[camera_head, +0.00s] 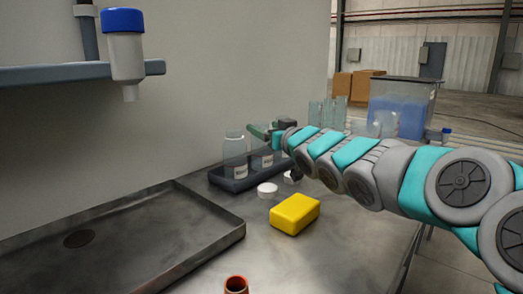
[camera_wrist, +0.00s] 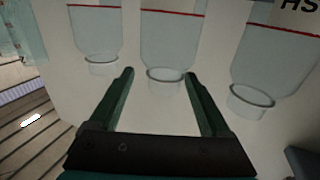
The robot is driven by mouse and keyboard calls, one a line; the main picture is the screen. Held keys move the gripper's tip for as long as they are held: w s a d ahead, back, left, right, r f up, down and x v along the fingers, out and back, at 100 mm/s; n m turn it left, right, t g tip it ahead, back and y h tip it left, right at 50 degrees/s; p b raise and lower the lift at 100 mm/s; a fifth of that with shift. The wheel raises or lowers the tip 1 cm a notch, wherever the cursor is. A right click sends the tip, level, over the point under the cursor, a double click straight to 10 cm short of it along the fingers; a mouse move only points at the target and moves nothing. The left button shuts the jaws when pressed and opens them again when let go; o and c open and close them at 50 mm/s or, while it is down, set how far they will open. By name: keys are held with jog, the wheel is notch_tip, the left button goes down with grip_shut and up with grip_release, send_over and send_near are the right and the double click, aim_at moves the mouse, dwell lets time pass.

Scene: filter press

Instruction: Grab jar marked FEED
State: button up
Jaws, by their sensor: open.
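My gripper (camera_head: 262,130) is open, held just above the jars in the head view. Its two dark green fingers also show in the wrist view (camera_wrist: 158,73). A clear left jar (camera_head: 235,147) and a second clear jar (camera_head: 261,159) stand in a dark tray (camera_head: 232,184); their labels are too small to read. The wrist view looks turned over and shows three clear jars. The mouth of its middle jar (camera_wrist: 168,45) lies between the fingertips in the picture; contact cannot be told. I cannot read FEED anywhere.
A yellow block (camera_head: 295,213) and a white lid (camera_head: 267,190) lie in front of the jar tray. A large metal tray (camera_head: 205,239) fills the left. Clear cylinders (camera_head: 329,112) and a blue-filled bin (camera_head: 400,105) stand behind my arm. A blue-capped bottle (camera_head: 126,55) hangs at a shelf.

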jog(key=x, duration=0.4)
jog(key=shift+w+a+f, duration=0.1)
jog(key=shift+a+f, duration=0.15)
jog(key=shift+a, duration=0.1)
jog(key=shift+c, duration=0.3)
grip_shut()
